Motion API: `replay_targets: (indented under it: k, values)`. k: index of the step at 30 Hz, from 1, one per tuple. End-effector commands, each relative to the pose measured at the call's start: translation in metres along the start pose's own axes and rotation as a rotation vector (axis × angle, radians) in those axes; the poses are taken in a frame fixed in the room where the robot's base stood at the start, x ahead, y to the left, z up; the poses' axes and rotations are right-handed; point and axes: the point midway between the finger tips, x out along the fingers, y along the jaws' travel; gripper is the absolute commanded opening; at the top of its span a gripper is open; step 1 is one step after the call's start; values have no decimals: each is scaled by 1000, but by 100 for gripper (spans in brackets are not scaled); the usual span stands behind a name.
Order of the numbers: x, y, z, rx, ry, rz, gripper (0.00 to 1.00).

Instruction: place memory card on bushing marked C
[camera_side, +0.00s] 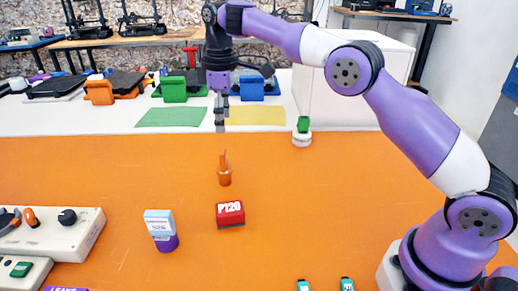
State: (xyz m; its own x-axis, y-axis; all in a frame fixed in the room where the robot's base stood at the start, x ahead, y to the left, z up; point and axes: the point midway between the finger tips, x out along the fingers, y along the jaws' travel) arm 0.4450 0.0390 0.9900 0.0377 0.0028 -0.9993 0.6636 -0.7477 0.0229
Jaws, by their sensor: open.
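My gripper (220,118) points down over the back of the orange table, near the gap between the green and yellow mats. It is small in view, and nothing shows held in it. A white round piece (302,139) stands right of the yellow mat with a small green piece (303,124) on top. Two small teal pieces with pale labels (303,286) (347,284) are cut off by the bottom edge. I cannot tell which piece is the memory card. No letter C is readable, so the marked bushing cannot be told.
An orange piece with an upright spike (224,175) stands mid-table. In front are a red P120 block (230,213) and a pale box on a purple base (162,231). Control boxes (55,233) fill the left. Green (172,117) and yellow (257,116) mats lie behind. The right-centre table is clear.

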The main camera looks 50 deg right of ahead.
Motion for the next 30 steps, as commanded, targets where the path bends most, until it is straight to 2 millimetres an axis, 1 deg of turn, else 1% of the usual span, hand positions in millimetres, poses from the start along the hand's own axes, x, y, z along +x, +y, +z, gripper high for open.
replay_targets:
  k: [1,3,5,6,8,9,11,13,15,18,21,25,30]
  values:
    - [-17,-2,7,36,23,16,69]
    - [-38,-8,20,103,58,40,69]
    - [-55,-16,36,167,94,61,69]
    - [-64,-22,47,211,118,74,69]
    - [-73,-34,66,274,155,92,69]
    - [-78,-42,79,317,179,103,69]
    - [-81,-55,100,380,218,118,69]
    - [-79,-72,124,453,264,134,69]
    - [-72,-88,148,522,308,146,69]
    - [-55,-108,174,604,363,159,69]
    - [-39,-121,192,664,404,165,69]
    - [-25,-130,204,706,430,168,69]
    - [-21,-132,207,716,435,168,69]
